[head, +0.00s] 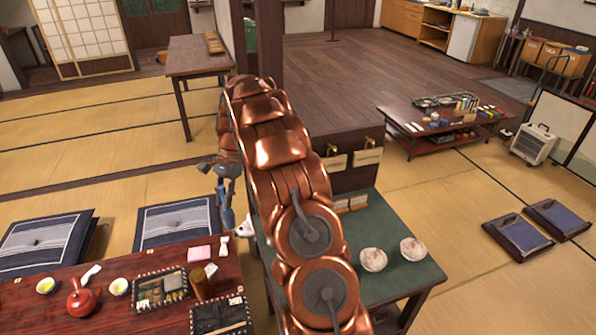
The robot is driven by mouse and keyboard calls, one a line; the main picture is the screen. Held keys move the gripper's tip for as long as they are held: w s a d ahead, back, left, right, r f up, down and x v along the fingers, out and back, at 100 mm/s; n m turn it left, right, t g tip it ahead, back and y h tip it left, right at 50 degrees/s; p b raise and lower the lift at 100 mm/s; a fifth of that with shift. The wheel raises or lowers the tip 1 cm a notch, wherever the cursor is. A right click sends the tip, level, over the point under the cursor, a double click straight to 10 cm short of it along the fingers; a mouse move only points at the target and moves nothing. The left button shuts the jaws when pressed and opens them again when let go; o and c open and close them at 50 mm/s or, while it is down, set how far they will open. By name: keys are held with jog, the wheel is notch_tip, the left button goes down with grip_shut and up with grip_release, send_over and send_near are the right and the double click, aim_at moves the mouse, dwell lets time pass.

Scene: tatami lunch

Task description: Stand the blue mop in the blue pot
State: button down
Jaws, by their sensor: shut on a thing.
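My gripper (224,170) shows just left of my copper arm, near the middle of the head view, above the floor mats and behind the red table. It is small here and partly covered by the arm. A narrow blue thing (227,207), which looks like the blue mop, hangs below the gripper, and the gripper appears shut on it. The mop's full length and exact tilt cannot be made out. I cannot make out the blue pot; my arm hides part of the middle of the scene.
A red table (120,262) with tea things is at lower left, with striped cushions (176,222) behind it. A green-topped table (345,229) with two pale round things stands right of the arm. A low dark table (400,112) is at right. Open matting lies between.

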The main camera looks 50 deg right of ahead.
jog(key=s+d+m+t+h, duration=0.1)
jog(key=s+d+m, duration=0.3)
jog(key=d+m, duration=0.4)
jog(key=s+d+r+m+t+h+b, duration=0.1)
jog(key=s+d+m+t, duration=0.3)
jog(key=d+m, duration=0.5)
jog(key=d+h, duration=0.1)
jog(key=d, duration=0.4)
jog(key=shift+d+r, duration=0.3)
jog(key=shift+d, duration=0.05)
notch_tip(320, 180, down, 11)
jog(key=b, duration=0.5)
jog(key=shift+b, duration=0.4)
jog(key=c, duration=1)
grip_release()
jog(key=shift+c, duration=0.2)
